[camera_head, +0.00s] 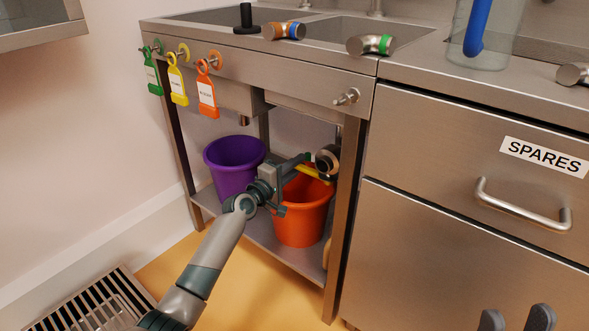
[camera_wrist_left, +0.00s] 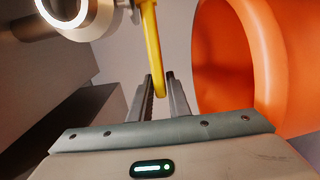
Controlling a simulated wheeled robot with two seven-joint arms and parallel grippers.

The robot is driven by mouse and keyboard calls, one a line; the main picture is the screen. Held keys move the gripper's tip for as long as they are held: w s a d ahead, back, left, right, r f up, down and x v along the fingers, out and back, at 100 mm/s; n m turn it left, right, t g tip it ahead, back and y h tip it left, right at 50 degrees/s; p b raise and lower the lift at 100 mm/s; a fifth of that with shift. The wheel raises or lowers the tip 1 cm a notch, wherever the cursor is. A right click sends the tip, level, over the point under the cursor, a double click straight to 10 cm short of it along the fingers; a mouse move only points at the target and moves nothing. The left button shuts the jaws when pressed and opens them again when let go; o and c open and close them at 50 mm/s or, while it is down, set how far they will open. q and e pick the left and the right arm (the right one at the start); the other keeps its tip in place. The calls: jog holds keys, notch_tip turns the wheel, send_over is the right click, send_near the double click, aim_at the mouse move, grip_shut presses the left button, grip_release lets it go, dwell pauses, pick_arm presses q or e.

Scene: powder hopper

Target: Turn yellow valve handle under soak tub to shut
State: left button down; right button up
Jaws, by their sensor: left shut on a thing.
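The yellow valve handle (camera_head: 314,174) is a bar that reaches left from a round metal valve body (camera_head: 328,160) under the sink unit. In the left wrist view the handle (camera_wrist_left: 153,50) hangs down with its end between my fingers, and the valve body (camera_wrist_left: 85,15) is at the upper left. My left gripper (camera_head: 299,172) is shut on the handle, above the orange bucket; its fingers also show in the left wrist view (camera_wrist_left: 160,95). My right gripper (camera_head: 516,318) shows only as two grey fingertips at the bottom right, apart and empty.
An orange bucket (camera_head: 300,220) stands just below the handle, close beside my left gripper. A purple bucket (camera_head: 232,165) stands left on the lower shelf. A steel leg (camera_head: 345,220) is right of the valve. Coloured tags hang at the front left.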

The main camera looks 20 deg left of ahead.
pick_arm(q)
jog(key=c, duration=1.7)
grip_release()
jog(key=shift+w+d, duration=0.1)
jog(key=shift+d, duration=0.05)
jog(key=shift+s+p, duration=0.3)
jog(key=p+v, duration=0.3)
jog(key=v, duration=0.5)
jog(key=shift+r, duration=0.1)
jog(key=shift+s+a, duration=0.25)
